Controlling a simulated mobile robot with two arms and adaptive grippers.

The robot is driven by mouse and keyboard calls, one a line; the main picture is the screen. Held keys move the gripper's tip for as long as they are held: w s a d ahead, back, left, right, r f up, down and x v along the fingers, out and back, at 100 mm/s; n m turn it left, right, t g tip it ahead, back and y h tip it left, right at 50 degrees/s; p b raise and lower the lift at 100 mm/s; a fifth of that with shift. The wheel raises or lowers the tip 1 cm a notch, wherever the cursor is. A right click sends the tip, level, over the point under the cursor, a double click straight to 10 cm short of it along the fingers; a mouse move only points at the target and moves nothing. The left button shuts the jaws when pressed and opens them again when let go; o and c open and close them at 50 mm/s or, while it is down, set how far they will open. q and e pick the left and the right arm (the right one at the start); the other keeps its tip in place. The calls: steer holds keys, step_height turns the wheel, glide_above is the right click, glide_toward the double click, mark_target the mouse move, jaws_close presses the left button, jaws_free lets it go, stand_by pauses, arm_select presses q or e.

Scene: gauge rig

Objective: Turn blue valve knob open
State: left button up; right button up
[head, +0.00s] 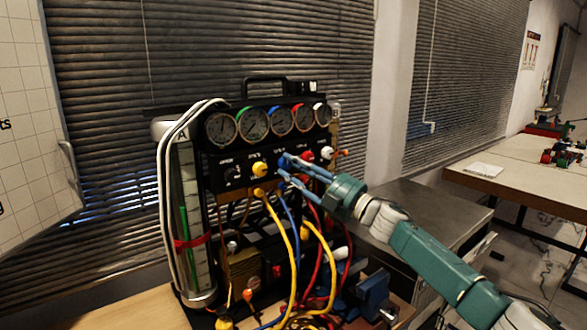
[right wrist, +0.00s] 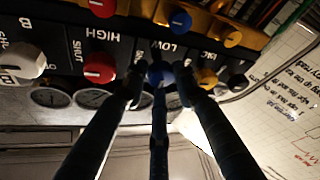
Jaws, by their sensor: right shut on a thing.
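The gauge rig (head: 283,104) is a black panel with a row of round dials and coloured knobs below them. The blue valve knob (right wrist: 156,76) sits between the fingertips of my right gripper (head: 283,166) in the right wrist view. The gripper is shut on this knob, and its fingers hide most of it in the head view. The knob's pointer cannot be read behind the fingers. My left gripper is not in view.
A yellow knob (head: 260,169) is just left of the gripper, and a red knob (head: 308,156) and a white knob (head: 327,153) are just right. Yellow, blue and red hoses hang below. A grey cabinet (head: 425,208) stands at right.

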steer(key=o, duration=1.1)
steer(key=shift+a+f, duration=0.1)
steer(key=shift+a, duration=0.05)
steer(key=shift+s+d+f, duration=0.15)
steer(key=shift+s+d, duration=0.15)
steer(key=shift+d, duration=0.2)
steer(key=v, duration=1.1)
